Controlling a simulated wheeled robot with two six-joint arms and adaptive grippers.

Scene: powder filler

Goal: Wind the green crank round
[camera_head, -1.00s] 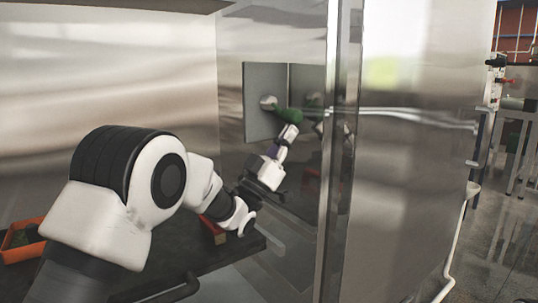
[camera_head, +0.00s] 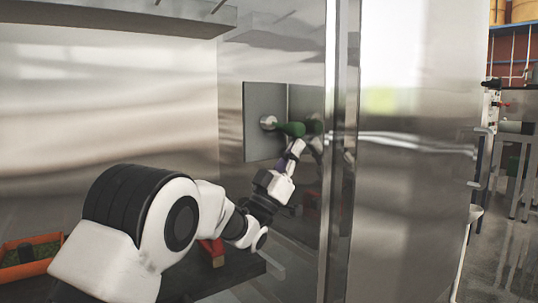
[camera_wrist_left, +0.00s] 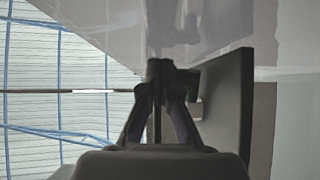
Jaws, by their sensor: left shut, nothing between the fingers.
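The green crank (camera_head: 293,129) sticks out from a pale round hub on a grey plate (camera_head: 259,140), on the steel wall in the head view. Its handle points right and slightly down. My left gripper (camera_head: 296,148) is just below the handle, its fingertips close to or touching the underside; I cannot tell which. Its fingers are shut with nothing between them. In the left wrist view the shut fingers (camera_wrist_left: 158,95) are at the middle, and a dark grey panel stands to their right. My right gripper is out of view.
A shiny steel post (camera_head: 342,180) and wide panel stand just right of the crank. A dark shelf (camera_head: 215,276) with a red block (camera_head: 213,252) lies below my left arm. An orange tray (camera_head: 25,268) is at the far left.

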